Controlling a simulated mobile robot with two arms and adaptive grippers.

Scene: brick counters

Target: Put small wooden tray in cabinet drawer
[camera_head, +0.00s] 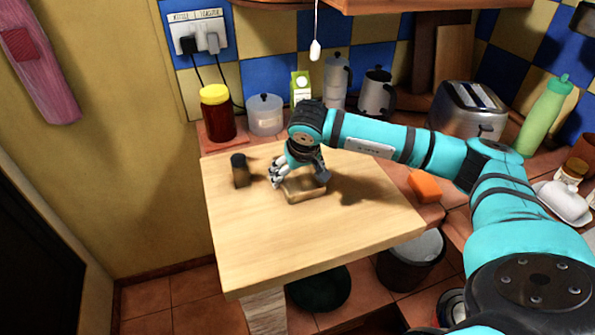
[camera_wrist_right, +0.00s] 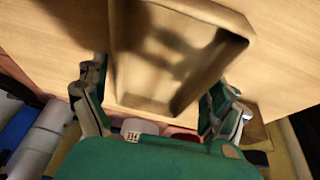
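The small wooden tray (camera_head: 305,190) lies on the light wooden tabletop (camera_head: 250,240), partly hidden by my right gripper (camera_head: 298,172). In the right wrist view the tray (camera_wrist_right: 150,102) is a shallow rectangular box, and its inside looks empty. My right gripper (camera_wrist_right: 158,110) is open, with one finger on each side of the tray's near end. I cannot tell whether the fingers touch its walls. My left gripper is not in view. No cabinet drawer can be made out in these views.
A dark cylinder (camera_head: 240,170) stands on the tabletop left of the tray. An orange block (camera_head: 425,187) lies on the counter at right. A red jar (camera_head: 217,113), a white container (camera_head: 265,114) and a toaster (camera_head: 468,108) stand behind. The tabletop's front is clear.

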